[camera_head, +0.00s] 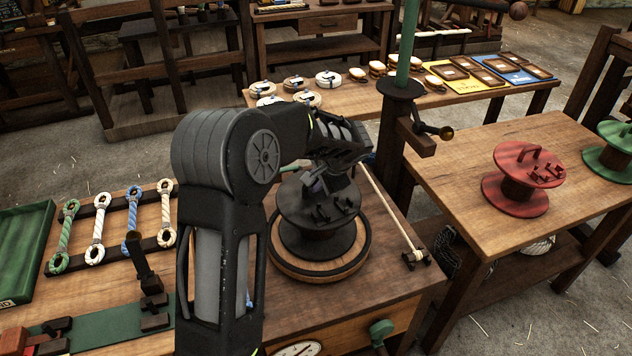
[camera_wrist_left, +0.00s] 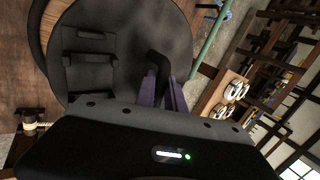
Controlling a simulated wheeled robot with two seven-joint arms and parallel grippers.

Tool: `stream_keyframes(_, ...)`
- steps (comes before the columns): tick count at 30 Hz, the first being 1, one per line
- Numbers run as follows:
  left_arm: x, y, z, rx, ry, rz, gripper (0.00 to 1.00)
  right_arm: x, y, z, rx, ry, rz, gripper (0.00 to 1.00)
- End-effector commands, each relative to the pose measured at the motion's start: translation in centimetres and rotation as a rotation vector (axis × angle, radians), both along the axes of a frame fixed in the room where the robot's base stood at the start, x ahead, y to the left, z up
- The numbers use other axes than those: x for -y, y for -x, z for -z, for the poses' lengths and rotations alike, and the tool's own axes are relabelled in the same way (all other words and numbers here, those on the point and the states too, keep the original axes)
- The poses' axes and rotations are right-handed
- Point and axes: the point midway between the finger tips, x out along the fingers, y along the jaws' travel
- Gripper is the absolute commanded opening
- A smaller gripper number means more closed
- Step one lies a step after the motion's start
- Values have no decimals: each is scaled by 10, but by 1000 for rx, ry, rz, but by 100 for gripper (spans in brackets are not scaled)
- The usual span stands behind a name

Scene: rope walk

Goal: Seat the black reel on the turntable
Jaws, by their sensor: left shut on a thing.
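The black reel (camera_head: 298,213) is upright at the turntable (camera_head: 318,277), a round wooden disc with a dark ring on the bench. Its lower flange appears inside the ring; I cannot tell whether it rests flat or hovers slightly. My left gripper (camera_head: 322,184) is above the upper flange, shut on the reel's bent handle. In the left wrist view the gripper's two fingers (camera_wrist_left: 165,92) close around that handle, and the black reel's top (camera_wrist_left: 120,30) fills the upper left. The gripper and forearm hide part of the upper flange. My right gripper is not in view.
A red reel (camera_head: 517,182) and a green reel (camera_head: 612,150) stand on the right table. A green post (camera_head: 407,45) rises behind the turntable. Rope samples (camera_head: 133,225) and a green tray (camera_head: 25,250) are at left.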

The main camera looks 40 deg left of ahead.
Motion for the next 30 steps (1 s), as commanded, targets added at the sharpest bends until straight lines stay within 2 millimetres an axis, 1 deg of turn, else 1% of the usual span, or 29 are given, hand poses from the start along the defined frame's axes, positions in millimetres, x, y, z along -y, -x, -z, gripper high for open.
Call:
stream_keyframes(12,0,-1,4,3,-1,0,0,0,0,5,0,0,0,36)
stream_keyframes(13,0,-1,3,3,-1,0,17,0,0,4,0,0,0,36)
stream_keyframes(21,0,0,3,1,-1,1,39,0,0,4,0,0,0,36)
stream_keyframes(30,0,1,4,-2,0,-1,40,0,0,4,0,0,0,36)
